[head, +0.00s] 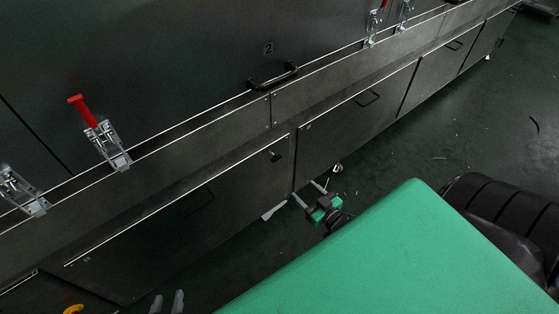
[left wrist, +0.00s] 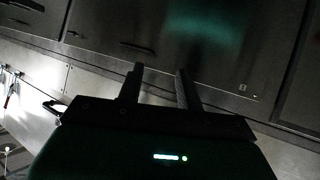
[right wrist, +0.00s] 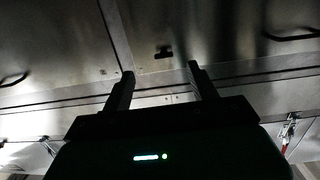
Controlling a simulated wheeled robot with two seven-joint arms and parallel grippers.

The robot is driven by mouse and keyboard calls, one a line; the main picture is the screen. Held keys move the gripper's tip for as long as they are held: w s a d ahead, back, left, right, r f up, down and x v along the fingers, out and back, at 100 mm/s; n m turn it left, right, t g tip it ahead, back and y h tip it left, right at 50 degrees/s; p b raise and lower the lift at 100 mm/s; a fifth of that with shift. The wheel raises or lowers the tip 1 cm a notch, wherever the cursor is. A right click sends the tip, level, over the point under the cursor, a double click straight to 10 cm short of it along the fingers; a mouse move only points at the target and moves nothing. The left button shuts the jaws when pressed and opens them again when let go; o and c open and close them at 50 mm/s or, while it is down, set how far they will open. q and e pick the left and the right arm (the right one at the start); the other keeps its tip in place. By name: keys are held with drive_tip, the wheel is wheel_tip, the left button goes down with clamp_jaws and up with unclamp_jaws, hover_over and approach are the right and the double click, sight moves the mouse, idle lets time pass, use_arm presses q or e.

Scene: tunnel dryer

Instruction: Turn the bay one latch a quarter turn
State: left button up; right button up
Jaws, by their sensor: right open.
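A small black latch (head: 276,157) sits near the upper right corner of a lower dark panel (head: 205,205) in the head view. No bay number is readable on that panel. The latch also shows in the right wrist view (right wrist: 163,52), ahead of and between the fingertips, its bar roughly along the panel. My right gripper (right wrist: 160,68) is open, empty and apart from the latch; in the head view its green wrist (head: 325,210) is below the latch. My left gripper (head: 167,297) is at the bottom of the head view; its fingers (left wrist: 160,70) are open and empty in the left wrist view.
A red-handled toggle clamp (head: 107,143) and another clamp (head: 24,192) stand on the ledge at left, more at the top right. A black handle (head: 273,77) projects from an upper panel marked 2. A yellow object (head: 73,309) shows at bottom left. Dark floor (head: 465,120) lies open at right.

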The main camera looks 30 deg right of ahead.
drive_tip(key=r, duration=0.2)
drive_tip(key=t+b, duration=0.1)
drive_tip(key=b, duration=0.1)
approach(278, 159)
drive_tip(key=w, duration=0.4)
drive_tip(key=w+b, duration=0.1)
drive_tip(key=w, duration=0.3)
drive_tip(key=shift+w+a+f, duration=0.1)
drive_tip(key=shift+w+a, duration=0.05)
use_arm(q)
wheel_tip(278, 159, up, 8)
drive_tip(key=w+d+t+h, duration=0.1)
drive_tip(key=w+t, duration=0.1)
drive_tip(key=t, duration=0.3)
drive_tip(key=shift+d+h, duration=0.25)
drive_tip(key=shift+h, duration=0.15)
use_arm(e)
drive_tip(key=shift+w, duration=0.4)
use_arm(q)
drive_tip(key=shift+w+f, duration=0.1)
use_arm(e)
drive_tip(key=c, duration=1)
